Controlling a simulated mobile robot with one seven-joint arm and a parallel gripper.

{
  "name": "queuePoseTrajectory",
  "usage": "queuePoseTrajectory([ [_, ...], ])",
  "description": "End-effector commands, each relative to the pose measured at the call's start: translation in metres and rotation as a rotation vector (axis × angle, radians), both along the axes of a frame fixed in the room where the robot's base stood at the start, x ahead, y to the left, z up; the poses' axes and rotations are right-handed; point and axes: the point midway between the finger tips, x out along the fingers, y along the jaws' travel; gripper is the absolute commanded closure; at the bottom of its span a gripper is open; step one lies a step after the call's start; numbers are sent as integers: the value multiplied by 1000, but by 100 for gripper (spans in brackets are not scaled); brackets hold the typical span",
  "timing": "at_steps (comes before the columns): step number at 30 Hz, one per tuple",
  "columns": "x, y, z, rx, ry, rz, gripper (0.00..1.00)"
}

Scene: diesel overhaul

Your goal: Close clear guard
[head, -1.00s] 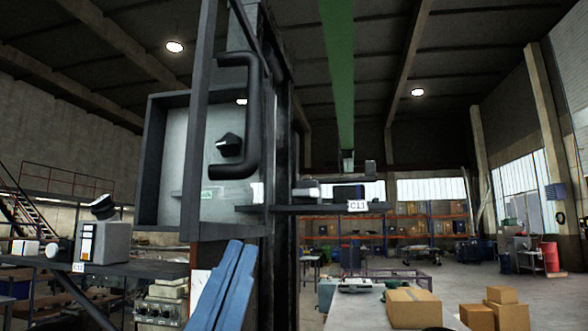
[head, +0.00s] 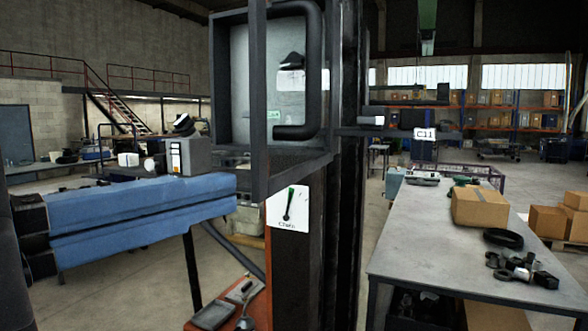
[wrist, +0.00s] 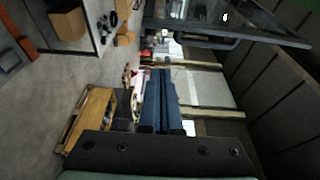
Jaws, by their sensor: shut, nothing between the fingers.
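The clear guard (head: 259,120) is a see-through panel in a dark frame, with a thick black bar handle (head: 326,75). It stands swung out in front of a grey box (head: 222,85) on a dark post, so it is open. A black knob (head: 292,61) shows inside the box. My gripper (head: 236,196) has two long blue fingers, shut together and empty. It points right, its tips just left of the guard's lower left corner in the head view; contact cannot be told. The wrist view shows the fingers (wrist: 162,75) and the guard frame (wrist: 230,45) at upper right.
A grey workbench (head: 430,240) with a cardboard box (head: 480,207) and small parts stands at right. A grey device (head: 188,155) stands on a bench behind my gripper. An orange surface with tools (head: 232,310) lies below.

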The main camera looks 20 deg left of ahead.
Motion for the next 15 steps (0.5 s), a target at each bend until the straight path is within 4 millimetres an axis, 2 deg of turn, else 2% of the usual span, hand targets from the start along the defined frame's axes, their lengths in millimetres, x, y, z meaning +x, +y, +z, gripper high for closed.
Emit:
queuePoseTrajectory([
  [5, 27, -10, 1, -4, 2, -5, 100],
  [15, 93, -28, 1, -5, 3, -1, 100],
])
